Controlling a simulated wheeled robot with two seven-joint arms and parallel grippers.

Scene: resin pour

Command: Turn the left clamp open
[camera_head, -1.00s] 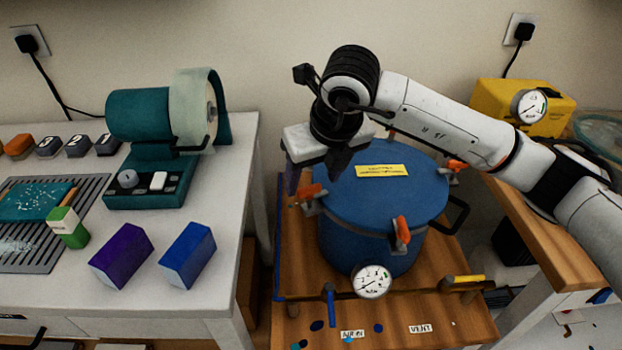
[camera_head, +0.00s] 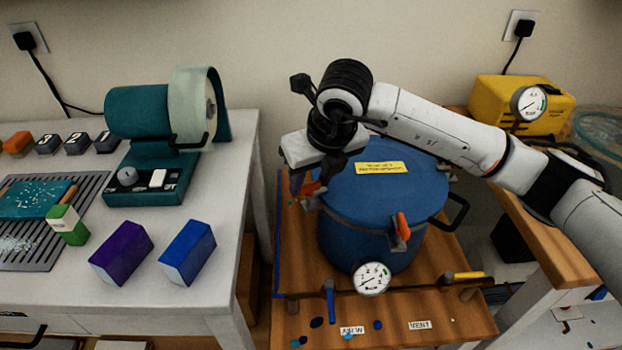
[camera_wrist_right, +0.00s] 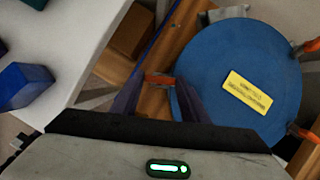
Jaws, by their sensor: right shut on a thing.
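The blue pressure pot (camera_head: 375,215) stands on a wooden stand, its round lid carrying a yellow label (camera_head: 381,168). The left clamp (camera_head: 312,188) has an orange handle at the left of the lid. My right gripper (camera_head: 308,184) reaches down over this clamp and is shut on its handle. In the right wrist view, the orange handle (camera_wrist_right: 158,79) lies between the two finger ends, beside the lid (camera_wrist_right: 215,60). The fingers partly hide the clamp in the head view. The front clamp (camera_head: 401,230) has an upright orange handle. My left gripper is not in view.
A gauge (camera_head: 371,279), a blue lever (camera_head: 330,300) and a yellow-handled valve (camera_head: 467,276) are at the pot's front. A white table (camera_head: 225,265) with a teal machine (camera_head: 150,160) stands to the left. A yellow pump (camera_head: 500,95) stands behind my right arm.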

